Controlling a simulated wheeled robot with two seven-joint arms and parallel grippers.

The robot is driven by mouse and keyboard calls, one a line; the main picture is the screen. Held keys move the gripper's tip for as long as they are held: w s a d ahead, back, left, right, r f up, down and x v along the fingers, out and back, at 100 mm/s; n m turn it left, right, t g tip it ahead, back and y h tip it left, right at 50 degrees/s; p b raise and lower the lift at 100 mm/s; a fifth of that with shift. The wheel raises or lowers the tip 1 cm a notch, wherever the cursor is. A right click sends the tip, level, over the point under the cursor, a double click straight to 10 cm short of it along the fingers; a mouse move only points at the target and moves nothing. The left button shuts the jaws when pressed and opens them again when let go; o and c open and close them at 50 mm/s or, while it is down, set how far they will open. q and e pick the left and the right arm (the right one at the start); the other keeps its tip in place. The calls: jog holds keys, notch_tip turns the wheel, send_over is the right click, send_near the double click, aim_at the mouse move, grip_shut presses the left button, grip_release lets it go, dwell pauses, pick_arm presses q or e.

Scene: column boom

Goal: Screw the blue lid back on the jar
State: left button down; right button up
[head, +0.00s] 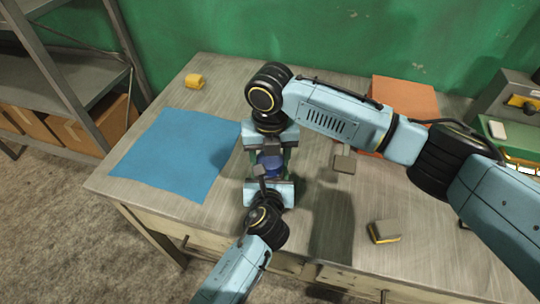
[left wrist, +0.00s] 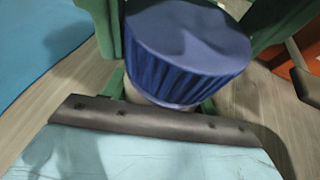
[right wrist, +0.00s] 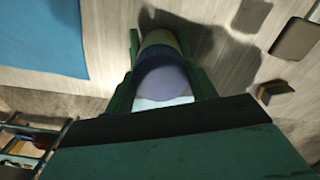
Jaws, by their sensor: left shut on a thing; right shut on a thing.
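The blue lid (head: 270,164) sits between my two grippers near the middle of the table. It fills much of the left wrist view (left wrist: 190,45), and it also shows in the right wrist view (right wrist: 162,72). The pale jar (right wrist: 158,38) shows only in part beyond the lid; most of it is hidden. My right gripper (head: 271,146) comes in from the far side and above, its green fingers on both sides of the lid. My left gripper (head: 269,178) is on the near side, shut on the jar below the lid. Whether the lid is seated on its thread cannot be told.
An orange mat (head: 403,95) lies at the back right. A grey block (head: 344,162) and a grey-yellow block (head: 384,233) lie to the right. The front right is mostly clear.

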jog(key=m, duration=0.3)
jog(key=shift+m, duration=0.3)
jog(key=m, duration=0.3)
jog(key=shift+m, duration=0.3)
jog(key=m, duration=0.9)
jog(key=o, duration=1.1)
